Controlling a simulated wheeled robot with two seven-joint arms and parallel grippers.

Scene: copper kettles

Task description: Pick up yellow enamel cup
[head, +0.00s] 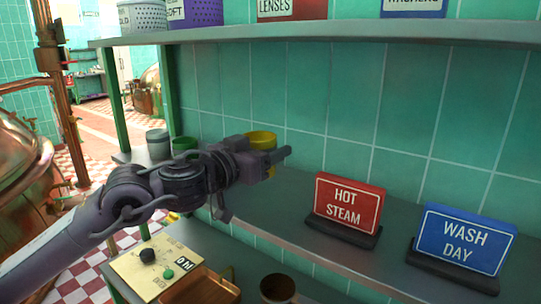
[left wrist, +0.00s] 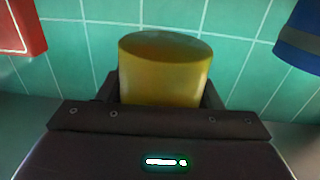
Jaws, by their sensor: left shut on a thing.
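The yellow enamel cup (head: 262,138) is at the middle shelf, near the tiled wall, partly hidden behind my left gripper (head: 274,158). In the left wrist view the cup (left wrist: 165,70) stands between the two fingers and its lower part is hidden by the gripper body. My left gripper is shut on the cup, and the cup looks roughly upright. I cannot tell whether its base touches the shelf. My right gripper is not in view.
A red HOT STEAM sign (head: 348,203) and a blue WASH DAY sign (head: 462,239) stand right of the cup. A green cup (head: 184,145) and a grey one (head: 158,144) stand left. An upper shelf (head: 330,31) runs above. A copper mug (head: 278,288) is below.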

